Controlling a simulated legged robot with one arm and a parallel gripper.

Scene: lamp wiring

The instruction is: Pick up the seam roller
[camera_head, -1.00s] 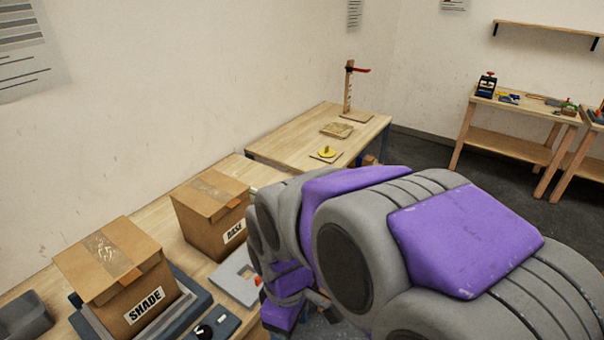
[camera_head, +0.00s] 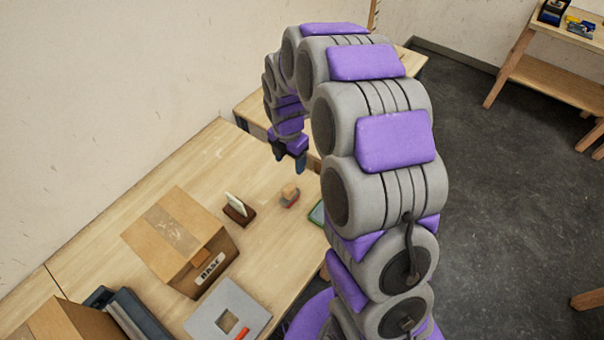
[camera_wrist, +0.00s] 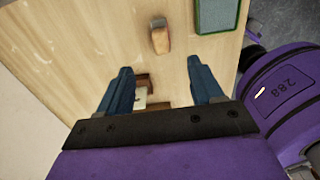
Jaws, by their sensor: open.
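My gripper (camera_head: 290,162) hangs over the wooden bench, fingers downward, open and empty. In the wrist view its two blue fingers (camera_wrist: 159,66) are spread apart. A small wooden-topped item with a red and grey base (camera_head: 289,195) stands on the bench below the gripper in the head view. Its wooden top shows beyond the fingertips in the wrist view (camera_wrist: 160,38). It may be the seam roller; I cannot tell for sure. A brown holder with a pale upright card (camera_head: 238,208) stands to its left and shows partly between the fingers in the wrist view (camera_wrist: 143,92).
A cardboard box marked BASE (camera_head: 180,240) stands left of the small items. A grey plate with a square hole (camera_head: 228,308) lies in front. The bench behind the box is clear.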

